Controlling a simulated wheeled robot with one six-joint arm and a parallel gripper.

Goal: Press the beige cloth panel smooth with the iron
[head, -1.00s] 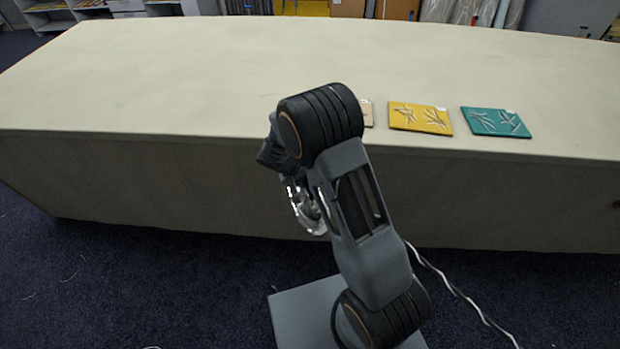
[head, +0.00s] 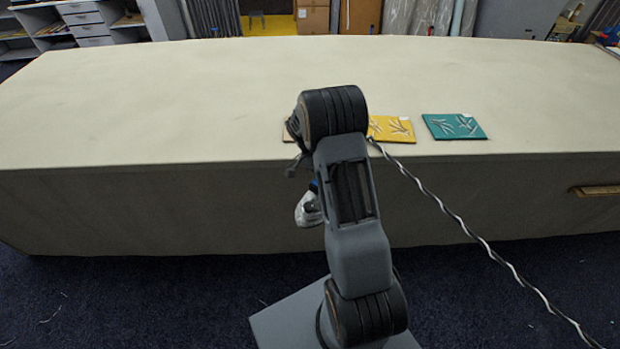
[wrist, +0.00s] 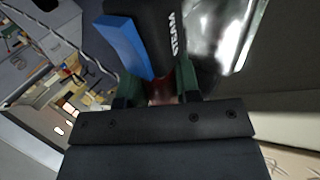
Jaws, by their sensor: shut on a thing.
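The beige cloth panel (head: 287,132) lies near the table's front edge; only a sliver shows left of my arm, so its creases are hidden. My gripper (wrist: 160,88) is shut on the iron (wrist: 145,40), whose blue part, black body marked STEAM and shiny metal plate show in the wrist view. In the head view the iron (head: 308,208) shows as a shiny patch left of my arm, appearing below the table edge in the picture. It looks apart from the panel. My gripper is hidden behind my arm in the head view.
A yellow panel (head: 395,130) and a teal panel (head: 453,126), both with raised creases, lie to the right on the cloth table (head: 230,90). A twisted black-and-white cord (head: 470,231) runs from my arm to the lower right. The table's left and back are clear.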

